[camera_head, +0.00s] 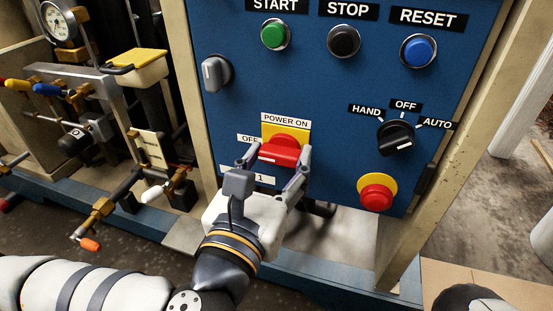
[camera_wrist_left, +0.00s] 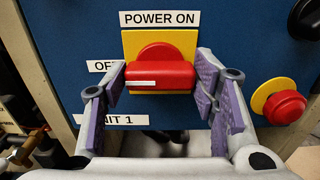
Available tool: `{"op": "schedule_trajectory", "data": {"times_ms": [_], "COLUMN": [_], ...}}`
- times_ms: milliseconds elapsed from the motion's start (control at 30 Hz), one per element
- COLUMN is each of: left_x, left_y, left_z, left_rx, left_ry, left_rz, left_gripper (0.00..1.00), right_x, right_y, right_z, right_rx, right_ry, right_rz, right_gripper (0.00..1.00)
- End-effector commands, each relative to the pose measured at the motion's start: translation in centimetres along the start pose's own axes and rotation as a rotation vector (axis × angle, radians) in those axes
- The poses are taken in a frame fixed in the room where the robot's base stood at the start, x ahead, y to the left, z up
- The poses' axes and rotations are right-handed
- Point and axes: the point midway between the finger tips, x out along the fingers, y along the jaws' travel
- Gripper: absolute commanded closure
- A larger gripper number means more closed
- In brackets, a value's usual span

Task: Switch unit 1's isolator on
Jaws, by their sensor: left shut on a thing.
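The isolator of unit 1 has a red handle (camera_head: 284,150) on a yellow plate (camera_head: 272,131), low on the blue panel. A POWER ON label is above it, a partly covered OFF label to its left and a UNIT 1 label below. In the left wrist view the red handle (camera_wrist_left: 160,75) lies level, with a white stripe toward its left end. My left gripper (camera_head: 275,160) is shut on the handle, one finger at each end. In the left wrist view the gripper's fingers (camera_wrist_left: 160,84) partly hide the OFF and UNIT 1 labels. My right gripper is not in view.
A red stop button (camera_head: 376,192) on a yellow ring sits right of the isolator. A black HAND/OFF/AUTO knob (camera_head: 396,138) is above it. Green (camera_head: 274,35), black (camera_head: 343,41) and blue (camera_head: 417,51) buttons line the top. Pipes and valves (camera_head: 130,190) stand at the left.

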Motion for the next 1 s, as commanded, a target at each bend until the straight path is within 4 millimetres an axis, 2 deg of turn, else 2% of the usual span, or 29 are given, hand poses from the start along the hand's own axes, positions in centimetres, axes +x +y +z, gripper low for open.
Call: {"op": "schedule_trajectory", "data": {"times_ms": [367, 1000], "left_x": [0.0, 0.0], "left_y": [0.0, -0.1], "left_z": [0.5, 0.5], "left_rx": [0.156, 0.756], "left_ry": [-0.002, -0.003], "left_rz": [0.001, 0.002], "left_gripper": [0.75, 0.75], "right_x": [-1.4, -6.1], "right_y": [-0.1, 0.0], "right_z": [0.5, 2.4], "right_rx": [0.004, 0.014], "right_ry": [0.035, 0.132], "right_rz": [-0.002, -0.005], "right_gripper": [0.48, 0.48]}}
